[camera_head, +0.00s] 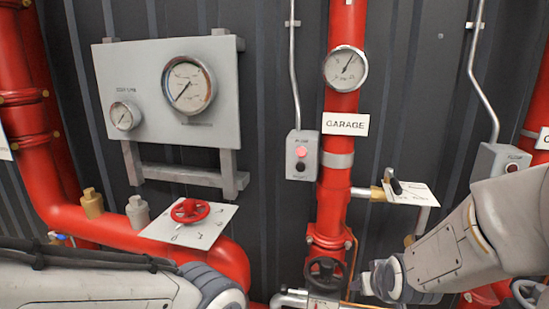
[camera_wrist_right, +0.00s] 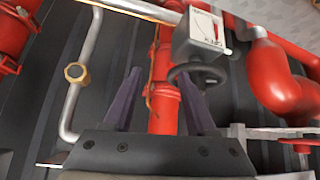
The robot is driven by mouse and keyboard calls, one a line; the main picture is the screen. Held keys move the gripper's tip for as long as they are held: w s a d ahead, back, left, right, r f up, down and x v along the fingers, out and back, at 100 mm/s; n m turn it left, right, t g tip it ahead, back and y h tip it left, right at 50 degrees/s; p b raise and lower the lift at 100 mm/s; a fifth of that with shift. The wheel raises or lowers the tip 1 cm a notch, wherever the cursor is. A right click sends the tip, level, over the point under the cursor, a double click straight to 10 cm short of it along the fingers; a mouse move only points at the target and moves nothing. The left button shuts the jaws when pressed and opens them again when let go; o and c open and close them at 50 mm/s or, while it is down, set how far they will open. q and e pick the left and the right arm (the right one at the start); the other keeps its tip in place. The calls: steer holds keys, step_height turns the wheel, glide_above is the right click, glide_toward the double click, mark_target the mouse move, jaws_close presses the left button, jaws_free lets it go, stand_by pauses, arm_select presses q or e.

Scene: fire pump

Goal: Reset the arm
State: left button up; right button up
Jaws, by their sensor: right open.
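My right arm comes in from the right in the head view, and its hand is just right of the black handwheel (camera_head: 327,271) on the red GARAGE riser (camera_head: 336,200). In the right wrist view my right gripper (camera_wrist_right: 158,78) has its two dark fingers spread apart with nothing held. The red riser and a black handwheel (camera_wrist_right: 212,77) show beyond the fingers; I cannot tell whether a finger touches the wheel. My left arm lies across the lower left of the head view. Its gripper is out of frame.
A grey panel with two gauges (camera_head: 188,84) hangs on the dark wall at left. A red handwheel (camera_head: 190,210) sits below it. A grey button box (camera_head: 302,155) is beside the riser. A small valve lever (camera_head: 393,182) stands right of the riser, near my right arm.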

steer(key=s+a+f+g, duration=0.3)
steer(key=s+f+g, duration=0.15)
steer(key=s, duration=0.45)
steer(key=s+a+r+n+g, duration=0.1)
steer(key=s+a+r+n, duration=0.2)
steer(key=s+a, duration=0.3)
steer(key=s+a+r+n+g+y, duration=0.1)
steer(key=s+a+r+n+g, duration=0.1)
steer(key=s+a, duration=0.5)
steer(key=s+r+n, duration=0.1)
steer(key=n, duration=0.1)
steer(key=shift+n+y, duration=0.3)
steer(key=shift+g, duration=0.25)
